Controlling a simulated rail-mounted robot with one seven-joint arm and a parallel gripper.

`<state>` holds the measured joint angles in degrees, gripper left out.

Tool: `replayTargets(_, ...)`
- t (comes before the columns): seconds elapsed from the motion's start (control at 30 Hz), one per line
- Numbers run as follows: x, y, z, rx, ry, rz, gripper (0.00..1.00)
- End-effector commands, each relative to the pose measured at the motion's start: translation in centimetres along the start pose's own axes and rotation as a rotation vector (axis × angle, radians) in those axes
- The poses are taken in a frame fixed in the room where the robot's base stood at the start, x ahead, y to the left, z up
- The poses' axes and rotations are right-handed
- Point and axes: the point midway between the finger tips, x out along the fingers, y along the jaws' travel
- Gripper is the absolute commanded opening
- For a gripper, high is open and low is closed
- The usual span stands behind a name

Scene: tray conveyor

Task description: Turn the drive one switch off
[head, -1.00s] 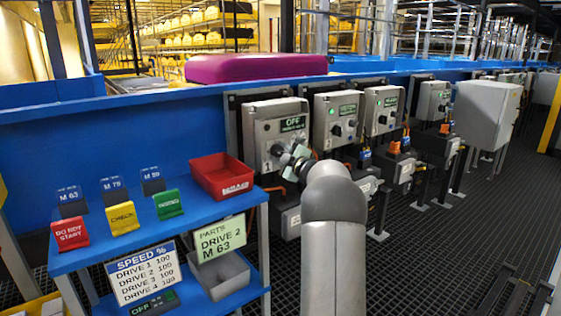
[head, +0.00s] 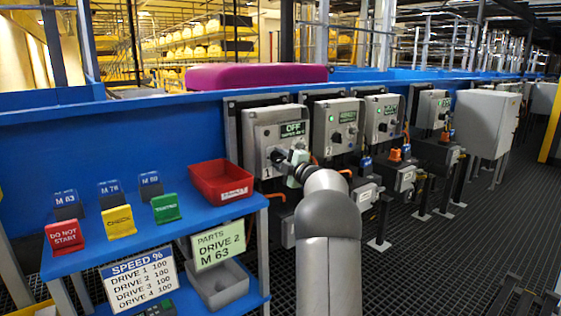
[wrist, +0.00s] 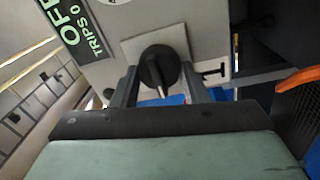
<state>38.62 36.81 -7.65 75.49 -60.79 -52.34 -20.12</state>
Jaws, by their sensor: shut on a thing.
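The drive one box (head: 262,133) is a grey box marked 1 on the blue conveyor side. Its display (head: 292,129) reads OFF, with a smaller TRIPS line that also shows in the wrist view (wrist: 75,25). The drive one switch (wrist: 158,66) is a round black knob on a square light plate, with a pale pointer line toward the bottom of the wrist picture. My gripper (wrist: 160,84) has a finger on each side of the knob and is shut on it. In the head view my gripper (head: 284,160) is at the box front, and the knob is mostly hidden.
Boxes for drive two (head: 337,128) and drive three (head: 383,118) stand to the right, with green lamps lit. A blue shelf (head: 150,240) with a red bin (head: 222,182) and colored signs stands at left. Grated floor lies open at right.

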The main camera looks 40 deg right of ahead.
Motion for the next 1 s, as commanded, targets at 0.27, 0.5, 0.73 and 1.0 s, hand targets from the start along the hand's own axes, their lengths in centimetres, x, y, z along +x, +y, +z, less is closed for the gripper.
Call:
replayTargets(0.27, 0.0, 0.0, 0.1, -0.001, -0.001, -0.001, 0.62)
replayTargets(0.5, -0.2, 0.0, 0.0, 0.0, -0.001, 0.0, 0.62)
replayTargets(0.73, -3.3, 0.2, 0.1, 0.001, -0.005, 0.0, 0.62)
replayTargets(1.0, -10.0, 0.2, 0.1, 0.002, -0.006, -0.001, 0.62)
